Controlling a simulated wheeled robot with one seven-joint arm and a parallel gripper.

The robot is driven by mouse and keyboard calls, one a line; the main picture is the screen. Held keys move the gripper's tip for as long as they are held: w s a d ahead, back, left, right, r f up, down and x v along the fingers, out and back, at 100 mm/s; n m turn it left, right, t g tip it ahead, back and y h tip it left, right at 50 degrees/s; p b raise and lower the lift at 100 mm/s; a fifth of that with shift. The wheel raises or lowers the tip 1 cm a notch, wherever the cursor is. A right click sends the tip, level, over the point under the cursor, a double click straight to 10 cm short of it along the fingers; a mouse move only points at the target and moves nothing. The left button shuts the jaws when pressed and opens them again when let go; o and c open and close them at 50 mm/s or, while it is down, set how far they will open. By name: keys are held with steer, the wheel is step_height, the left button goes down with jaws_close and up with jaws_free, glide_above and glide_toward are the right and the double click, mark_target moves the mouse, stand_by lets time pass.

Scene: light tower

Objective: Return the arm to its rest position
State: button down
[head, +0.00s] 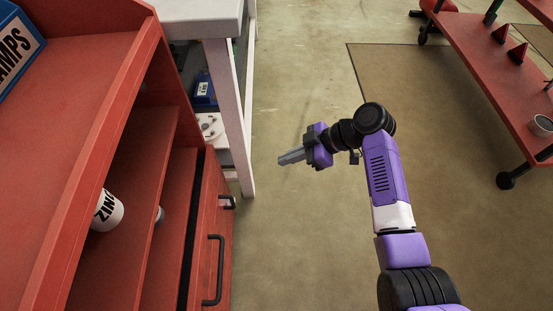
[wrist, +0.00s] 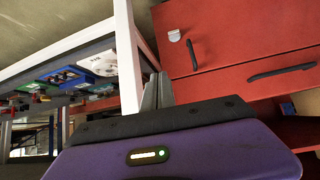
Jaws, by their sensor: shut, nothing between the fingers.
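My purple and black arm (head: 383,170) reaches up from the lower right of the head view and bends left. My gripper (head: 283,161) points left, held above the bare floor. Its grey fingers are together with nothing between them. In the wrist view the shut fingers of my gripper (wrist: 157,91) show at the middle, in front of a white table leg and the edge of the red cabinet. In the head view there is a clear gap between the fingers and the cabinet.
A red cabinet (head: 214,215) with black handles stands on the left, holding a white ZINC can (head: 106,212). Behind it is a white table (head: 240,130) with a blue box (head: 204,91). A red cart (head: 488,62) stands at upper right. Floor (head: 290,240) between is clear.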

steer(key=shift+d+r, duration=0.45)
steer(key=shift+d, duration=0.1)
